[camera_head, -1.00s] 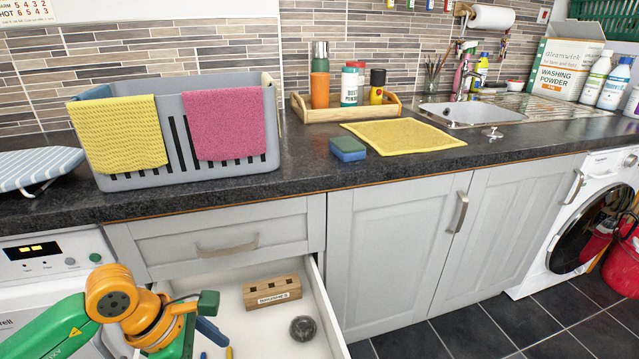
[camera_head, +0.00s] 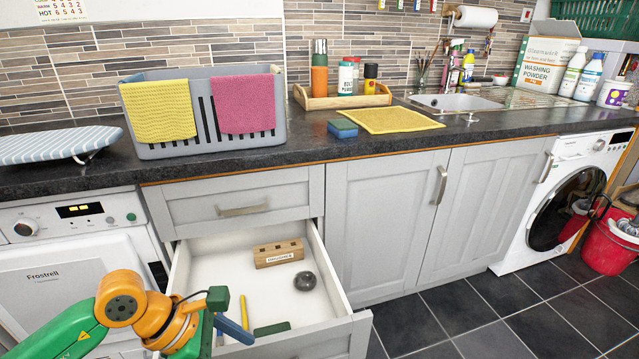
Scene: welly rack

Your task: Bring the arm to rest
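My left arm enters from the lower left in orange and green. Its gripper (camera_head: 222,318) is at the left side of the open drawer (camera_head: 335,290), at its front part in the picture. A green block-shaped part and a blue piece show at the arm's end. I cannot tell whether the blue piece is a finger or something held, nor whether the fingers are open. My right arm and gripper are not in view.
The drawer holds a wooden block with holes (camera_head: 279,253), a dark ball (camera_head: 305,282), a yellow stick (camera_head: 249,305) and a green piece (camera_head: 272,328). The grey basket (camera_head: 240,145) stands on the dark worktop (camera_head: 300,153). A red bucket (camera_head: 606,245) stands right. The floor ahead is clear.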

